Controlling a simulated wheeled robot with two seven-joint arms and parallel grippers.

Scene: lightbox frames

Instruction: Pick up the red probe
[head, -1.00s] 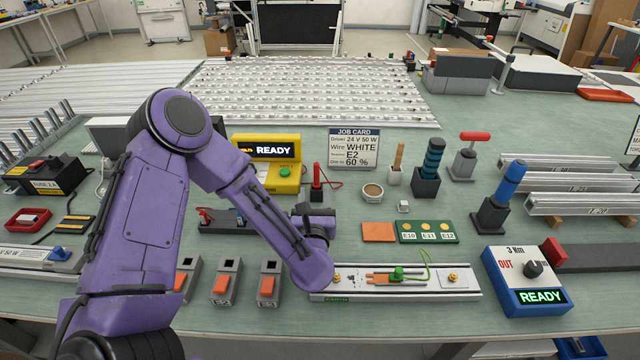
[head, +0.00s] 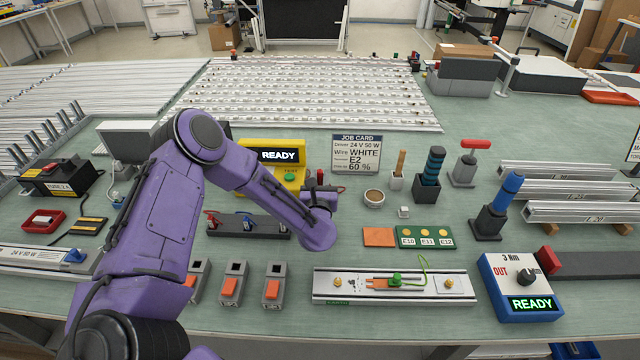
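The red probe (head: 320,175) shows only as a small red piece just behind the end of my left arm, right of the yellow tester (head: 272,155) marked READY. Its lower part and its holder are hidden by my wrist. My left gripper (head: 310,187) is at the probe's place in the picture, but its fingers are hidden or too dark to make out. I cannot tell if it touches the probe. My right gripper does not show.
A metal rail (head: 325,284) with a green wire is in front. The job card (head: 356,154), a small cup (head: 374,197) and an orange pad (head: 379,237) stand to the right.

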